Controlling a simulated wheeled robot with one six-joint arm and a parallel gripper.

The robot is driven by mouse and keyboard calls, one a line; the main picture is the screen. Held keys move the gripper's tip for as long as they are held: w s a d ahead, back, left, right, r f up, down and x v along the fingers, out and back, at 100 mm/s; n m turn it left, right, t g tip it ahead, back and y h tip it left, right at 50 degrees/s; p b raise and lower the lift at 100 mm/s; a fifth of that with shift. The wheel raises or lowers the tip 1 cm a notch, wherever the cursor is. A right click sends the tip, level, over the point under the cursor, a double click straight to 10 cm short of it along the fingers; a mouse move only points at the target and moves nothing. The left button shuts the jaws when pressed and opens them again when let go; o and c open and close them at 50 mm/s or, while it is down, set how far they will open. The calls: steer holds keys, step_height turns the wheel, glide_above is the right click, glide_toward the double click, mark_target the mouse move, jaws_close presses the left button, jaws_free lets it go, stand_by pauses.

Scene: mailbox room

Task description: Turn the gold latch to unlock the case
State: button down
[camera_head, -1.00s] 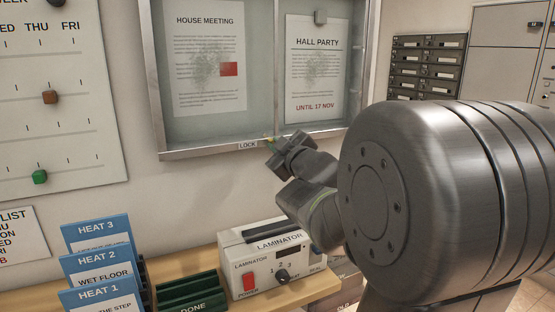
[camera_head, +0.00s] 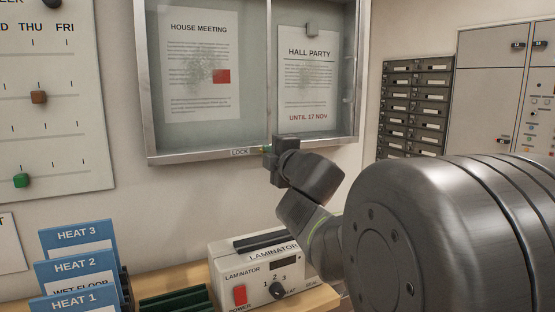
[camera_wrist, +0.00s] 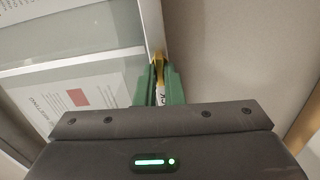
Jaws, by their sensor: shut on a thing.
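The wall case (camera_head: 200,158) has a metal frame and glass front, with notices inside. A small LOCK label (camera_head: 240,153) sits on its bottom frame. My gripper (camera_head: 268,150) is at that bottom frame, just right of the label. In the wrist view the green fingers of my gripper (camera_wrist: 160,84) are shut on the gold latch (camera_wrist: 159,69), whose tip shows between them at the frame's edge. The rest of the latch is hidden by the fingers. In the head view the latch is mostly hidden by my gripper.
A white laminator (camera_head: 262,272) stands on the wooden shelf below my arm. Blue HEAT folders (camera_head: 80,238) and a green tray (camera_head: 172,300) are to its left. Grey mailboxes (camera_head: 415,105) are at the right. The wall below the case is clear.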

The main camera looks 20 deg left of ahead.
steer(key=shift+n, duration=0.5)
steer(key=c, duration=1.5)
jaws_free()
steer(key=shift+c, duration=0.2)
steer(key=shift+s+d, duration=0.1)
steer(key=p+v, duration=0.2)
steer(key=v, duration=1.1)
steer(key=shift+d+p, duration=0.25)
steer(key=shift+p, duration=0.1)
steer(key=shift+s, duration=0.1)
